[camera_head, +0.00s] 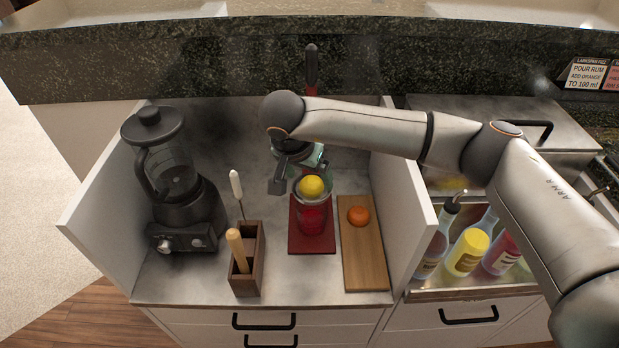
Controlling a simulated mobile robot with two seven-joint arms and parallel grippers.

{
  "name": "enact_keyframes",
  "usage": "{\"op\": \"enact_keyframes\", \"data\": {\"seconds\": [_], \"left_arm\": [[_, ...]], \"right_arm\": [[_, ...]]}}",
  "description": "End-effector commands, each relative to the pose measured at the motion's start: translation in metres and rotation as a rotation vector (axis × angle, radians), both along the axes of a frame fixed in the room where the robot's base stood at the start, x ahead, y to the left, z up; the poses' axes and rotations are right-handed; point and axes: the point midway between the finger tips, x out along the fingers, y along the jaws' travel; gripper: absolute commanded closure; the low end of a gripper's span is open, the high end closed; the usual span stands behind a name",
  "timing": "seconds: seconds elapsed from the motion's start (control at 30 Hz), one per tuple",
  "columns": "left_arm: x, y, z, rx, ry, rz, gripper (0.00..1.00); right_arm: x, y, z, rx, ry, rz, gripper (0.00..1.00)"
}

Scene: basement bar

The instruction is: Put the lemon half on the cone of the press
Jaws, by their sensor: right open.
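The yellow lemon half (312,186) sits at the top of the red press (311,217), in its pale bowl. The cone is hidden, so I cannot tell how the lemon half rests on it. The press stands on a red mat (298,245), and its dark-tipped handle (311,68) rises behind. My right gripper (297,178) is open just behind and to the left of the lemon half. One dark finger shows left of the bowl; the other is partly hidden. The gripper appears apart from the lemon half. My left gripper is out of view.
An orange piece of fruit (358,215) lies on a wooden board (365,262) right of the press. A black blender (178,200) and a wooden tool holder (247,275) stand left. Bottles (467,251) fill a bay beyond the white right partition (407,215).

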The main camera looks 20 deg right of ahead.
Motion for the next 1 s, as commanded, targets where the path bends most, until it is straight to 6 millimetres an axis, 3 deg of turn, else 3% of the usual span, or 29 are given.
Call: {"op": "enact_keyframes", "data": {"seconds": [0.2,0.43,0.67,1.0], "left_arm": [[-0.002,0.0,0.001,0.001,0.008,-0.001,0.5],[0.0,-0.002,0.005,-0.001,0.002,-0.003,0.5],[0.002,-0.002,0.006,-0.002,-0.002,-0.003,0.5],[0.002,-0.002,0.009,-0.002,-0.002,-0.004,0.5]], "right_arm": [[-0.013,0.013,0.048,0.001,-0.005,0.003,0.06],[-0.024,0.023,0.082,0.001,-0.003,0.001,0.06],[-0.028,0.026,0.092,0.001,-0.001,0.0,0.06],[-0.033,0.034,0.085,0.036,0.024,0.005,0.06]]}}
